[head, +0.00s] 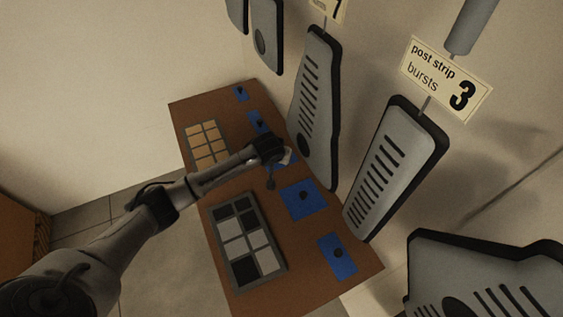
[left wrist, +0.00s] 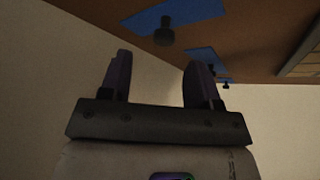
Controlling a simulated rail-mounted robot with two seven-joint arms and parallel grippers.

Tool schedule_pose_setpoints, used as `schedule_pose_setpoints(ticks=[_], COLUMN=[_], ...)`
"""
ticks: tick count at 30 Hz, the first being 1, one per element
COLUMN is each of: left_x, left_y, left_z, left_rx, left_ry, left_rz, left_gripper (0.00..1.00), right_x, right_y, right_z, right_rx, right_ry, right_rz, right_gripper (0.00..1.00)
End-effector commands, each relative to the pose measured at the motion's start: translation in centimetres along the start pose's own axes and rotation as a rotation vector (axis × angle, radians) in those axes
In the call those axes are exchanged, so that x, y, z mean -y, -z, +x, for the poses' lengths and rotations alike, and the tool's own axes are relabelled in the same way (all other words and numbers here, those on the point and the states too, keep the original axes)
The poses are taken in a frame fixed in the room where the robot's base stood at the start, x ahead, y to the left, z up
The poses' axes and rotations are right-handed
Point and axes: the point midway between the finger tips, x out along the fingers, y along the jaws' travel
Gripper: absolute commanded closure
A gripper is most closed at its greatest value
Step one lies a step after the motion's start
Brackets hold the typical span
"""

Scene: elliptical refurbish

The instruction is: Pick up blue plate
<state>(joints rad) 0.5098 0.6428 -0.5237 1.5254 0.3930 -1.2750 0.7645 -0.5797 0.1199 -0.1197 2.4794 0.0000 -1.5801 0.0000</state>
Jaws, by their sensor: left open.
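Several blue plates, each with a dark knob, lie along the wall side of a brown tabletop in the head view. The nearest is a plate (head: 340,265) at the lower right; another plate (head: 310,193) lies farther up. A third plate is partly hidden behind my left gripper (head: 279,164), which is above the tabletop. In the left wrist view, my left gripper (left wrist: 160,80) has its two dark fingers apart with nothing between them. My right gripper is not visible.
The brown tabletop (head: 222,280) also holds a grey tray (head: 283,258) of black and pale squares and a tray of tan squares (head: 207,143). Grey slotted panels (head: 395,165) stand along the wall close to the plates. A "post strip bursts 3" sign (head: 447,80) hangs above.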

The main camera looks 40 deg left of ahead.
Motion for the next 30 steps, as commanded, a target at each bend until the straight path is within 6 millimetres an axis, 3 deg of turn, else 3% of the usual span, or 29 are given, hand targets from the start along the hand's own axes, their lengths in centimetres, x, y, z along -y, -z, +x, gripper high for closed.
schedule_pose_setpoints(ticks=[12, 22, 30], left_x=[0.4, 0.4, 0.4], left_y=[-0.1, -0.1, -0.1], left_z=[4.7, 5.1, 5.1], left_rx=[0.001, 0.001, 0.001], left_ry=[0.001, 0.001, 0.001], left_rz=[0.001, 0.001, 0.001], left_gripper=[0.43, 0.43, 0.68], right_x=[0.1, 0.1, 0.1], right_y=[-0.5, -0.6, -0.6], right_z=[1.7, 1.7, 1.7], right_rx=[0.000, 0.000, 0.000], right_ry=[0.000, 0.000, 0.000], right_rz=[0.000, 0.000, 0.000], right_gripper=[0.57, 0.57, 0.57])
